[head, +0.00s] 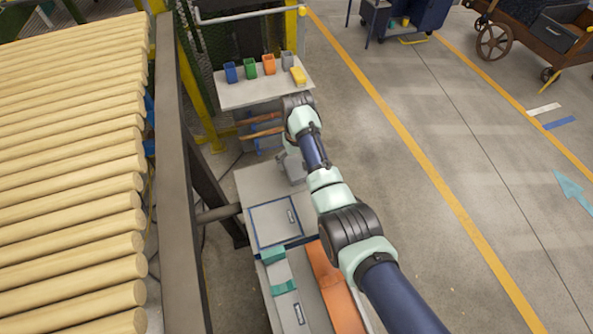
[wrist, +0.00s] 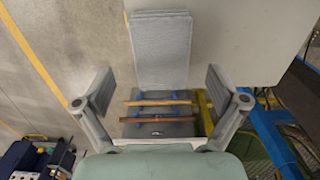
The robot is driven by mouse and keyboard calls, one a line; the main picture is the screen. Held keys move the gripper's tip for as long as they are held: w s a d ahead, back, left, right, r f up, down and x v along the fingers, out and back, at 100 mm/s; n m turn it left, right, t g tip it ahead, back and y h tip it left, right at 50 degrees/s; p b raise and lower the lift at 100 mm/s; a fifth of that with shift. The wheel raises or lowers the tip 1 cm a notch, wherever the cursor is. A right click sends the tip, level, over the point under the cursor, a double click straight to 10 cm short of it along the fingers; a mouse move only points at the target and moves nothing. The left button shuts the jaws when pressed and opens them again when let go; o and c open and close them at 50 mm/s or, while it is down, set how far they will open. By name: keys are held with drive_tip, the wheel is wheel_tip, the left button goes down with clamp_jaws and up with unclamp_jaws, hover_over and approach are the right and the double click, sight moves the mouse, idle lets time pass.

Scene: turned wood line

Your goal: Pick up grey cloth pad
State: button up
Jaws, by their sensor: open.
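The grey cloth pad (wrist: 161,48) is a flat, light grey rectangle with a textured top, in the upper middle of the wrist view. It lies at the left side of a pale grey bench top (wrist: 245,40). My gripper (wrist: 159,86) is open and empty, with its two fingers wide apart. In the wrist view the pad lies between and beyond the fingertips, and neither finger appears to touch it. In the head view my arm reaches over the grey bench (head: 262,190), and the wrist hides much of that end, so I cannot clearly separate the pad there.
Two brown wooden handles (head: 262,126) lie on a rack past the bench. Behind it, a grey table (head: 262,92) holds several small bins and a yellow block (head: 298,76). A dark rail and wooden rods (head: 75,170) stand left. The floor right of the bench is clear.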

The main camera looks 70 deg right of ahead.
sight(296, 167)
wheel_tip(296, 167, down, 4)
drive_tip(key=shift+a+b, duration=0.1)
drive_tip(key=shift+b, duration=0.5)
drive_tip(key=shift+r, duration=0.1)
drive_tip(key=shift+c, duration=0.2)
drive_tip(key=c, duration=1.2)
wheel_tip(296, 167, up, 20)
drive_tip(key=p, duration=0.9)
